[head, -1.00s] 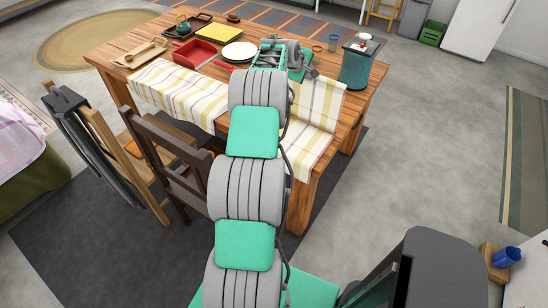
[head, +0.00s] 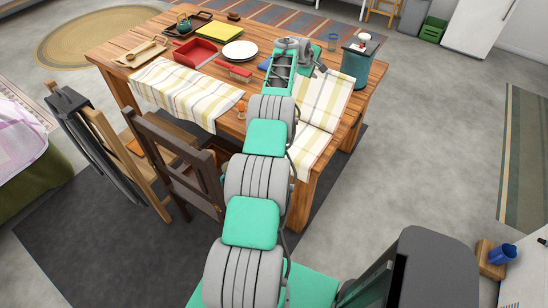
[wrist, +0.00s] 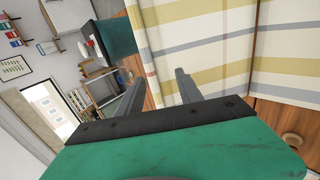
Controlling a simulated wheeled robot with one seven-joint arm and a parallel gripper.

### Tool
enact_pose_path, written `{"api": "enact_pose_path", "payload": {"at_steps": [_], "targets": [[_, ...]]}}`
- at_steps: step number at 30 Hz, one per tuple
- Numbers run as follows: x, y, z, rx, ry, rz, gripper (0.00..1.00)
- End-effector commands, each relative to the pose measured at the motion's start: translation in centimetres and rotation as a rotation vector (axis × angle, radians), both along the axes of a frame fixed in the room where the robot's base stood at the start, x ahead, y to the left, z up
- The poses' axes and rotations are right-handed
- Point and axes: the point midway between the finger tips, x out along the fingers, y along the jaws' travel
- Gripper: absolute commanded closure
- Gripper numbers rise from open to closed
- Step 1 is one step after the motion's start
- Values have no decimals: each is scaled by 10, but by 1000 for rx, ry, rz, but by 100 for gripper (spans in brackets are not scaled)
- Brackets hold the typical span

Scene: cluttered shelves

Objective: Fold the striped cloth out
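A cream cloth with yellow and grey stripes (head: 322,102) lies on the right part of the wooden table, partly hanging over the near edge. A crease or edge runs across it. It fills the upper right of the wrist view (wrist: 215,45), where a straight line divides it. A second, similar striped cloth (head: 185,92) lies along the table's near left edge and hangs down. My gripper (wrist: 158,78) is open, its two fingers apart. The cloth's edge shows between and beyond the fingers; I cannot tell if they touch it. In the head view my wrist hides the fingers.
The wooden table (head: 140,46) also holds a red tray (head: 195,53), a white plate (head: 240,51), a yellow book (head: 219,31), a red-handled brush (head: 234,70) and a small orange item (head: 241,108). A teal bin (head: 356,66) stands right of my gripper. Chairs stand in front.

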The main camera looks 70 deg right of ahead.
Motion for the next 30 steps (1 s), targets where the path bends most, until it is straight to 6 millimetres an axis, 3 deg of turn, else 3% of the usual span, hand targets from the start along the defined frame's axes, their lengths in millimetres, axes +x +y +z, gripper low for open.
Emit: {"api": "enact_pose_path", "payload": {"at_steps": [9,24,30], "targets": [[0,2,4,-1,-1,-1,55],[7,44,44,-2,0,0,55],[8,50,50,-1,0,-1,55]]}}
